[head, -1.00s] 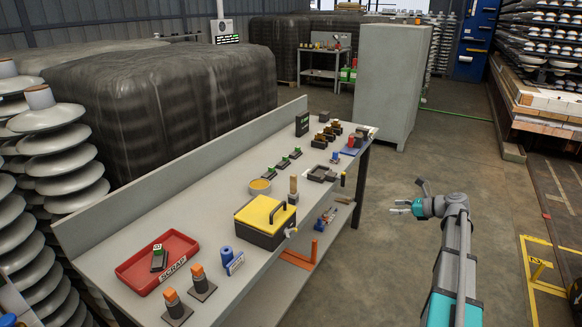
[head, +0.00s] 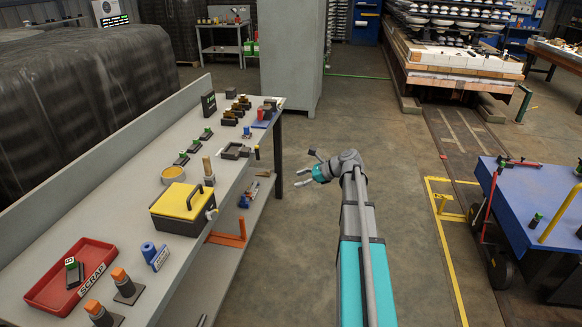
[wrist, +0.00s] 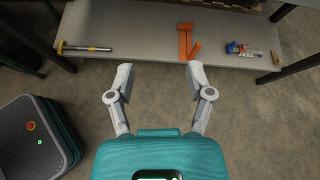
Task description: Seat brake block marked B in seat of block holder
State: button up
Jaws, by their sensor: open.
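Several small dark blocks with green tops stand in a slanted row on the grey bench, among them a near one (head: 181,158), a middle one (head: 194,146) and a far one (head: 205,133). Another green-topped block (head: 73,271) lies in the red scrap tray (head: 43,300). Their letters are too small to read, so I cannot tell which is B. A dark square frame (head: 233,151) sits near the bench's right edge; I cannot tell whether it is the block holder. My gripper (head: 300,178) is open and empty, off the bench's right side; its spread fingers also show in the wrist view (wrist: 159,72).
A yellow-lidded box (head: 183,203), a yellow-filled bowl (head: 172,174) and orange-topped posts (head: 122,280) crowd the bench. Its lower shelf (wrist: 150,30) holds an orange bracket (wrist: 186,40). A blue table (head: 545,200) stands at right. Open floor lies between.

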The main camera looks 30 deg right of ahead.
jog(key=s+a+f+n+g+h, duration=0.1)
jog(key=s+a+f+n+g, duration=0.1)
jog(key=s+a+n, duration=0.3)
jog(key=s+a+f+n+g+h, duration=0.1)
jog(key=a+f+n+g, duration=0.15)
jog(key=a, duration=0.55)
jog(key=s+a+f+n+g+h, duration=0.1)
jog(key=s+a+f+n+h, duration=0.15)
jog(key=a+n, duration=0.3)
jog(key=s+a+f+n+g+h, duration=0.2)
jog(key=s+a+n+h, duration=0.3)
jog(key=s+a+n, duration=0.3)
jog(key=shift+s+a+f+n, duration=0.15)
jog(key=shift+s+f+n, duration=0.25)
jog(key=shift+s+n, duration=1.05)
jog(key=shift+w+g, duration=0.15)
jog(key=shift+g, duration=0.1)
jog(key=shift+c, duration=0.7)
